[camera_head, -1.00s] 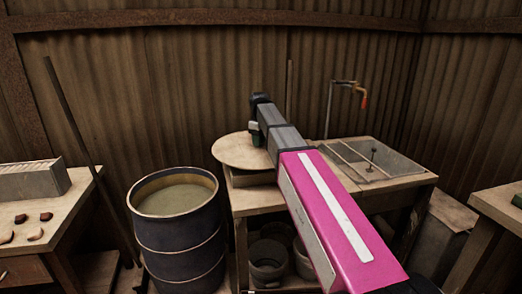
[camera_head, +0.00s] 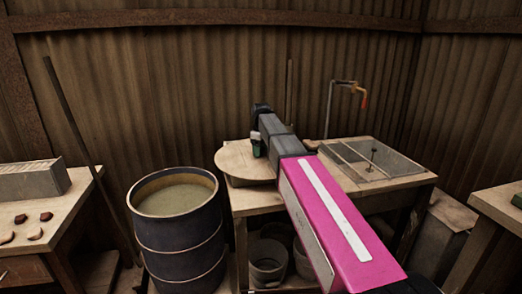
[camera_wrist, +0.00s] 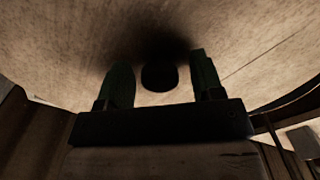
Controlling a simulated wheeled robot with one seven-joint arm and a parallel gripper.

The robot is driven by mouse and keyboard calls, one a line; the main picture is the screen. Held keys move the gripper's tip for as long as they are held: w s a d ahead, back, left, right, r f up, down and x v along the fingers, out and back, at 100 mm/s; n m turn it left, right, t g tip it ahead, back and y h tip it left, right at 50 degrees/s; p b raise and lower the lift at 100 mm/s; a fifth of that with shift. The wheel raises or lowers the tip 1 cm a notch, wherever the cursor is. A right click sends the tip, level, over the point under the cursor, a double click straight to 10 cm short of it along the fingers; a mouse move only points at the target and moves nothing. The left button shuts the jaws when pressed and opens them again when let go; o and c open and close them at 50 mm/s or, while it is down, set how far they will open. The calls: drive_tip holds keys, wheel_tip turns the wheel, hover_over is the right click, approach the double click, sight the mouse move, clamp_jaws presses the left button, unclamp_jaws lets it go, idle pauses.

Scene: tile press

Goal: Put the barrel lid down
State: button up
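The barrel lid (camera_head: 238,163) is a round, pale wooden disc. In the head view it lies flat on the left part of the wooden table, its left edge reaching slightly past the table's side. In the wrist view the lid (camera_wrist: 70,45) fills the upper picture, with its dark knob (camera_wrist: 159,77) in the middle. My gripper (camera_wrist: 161,66) is open, one finger on each side of the knob with a visible gap to both. In the head view my gripper (camera_head: 257,148) is at the lid's upper right. The blue barrel (camera_head: 180,238) stands uncovered at the left, holding murky liquid.
A left table (camera_head: 45,215) carries a grey block and small pieces. Another table (camera_head: 500,205) is at the right.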

wheel_tip(320, 180, up, 12)
idle(0.8)
drive_tip(key=shift+s, duration=0.1)
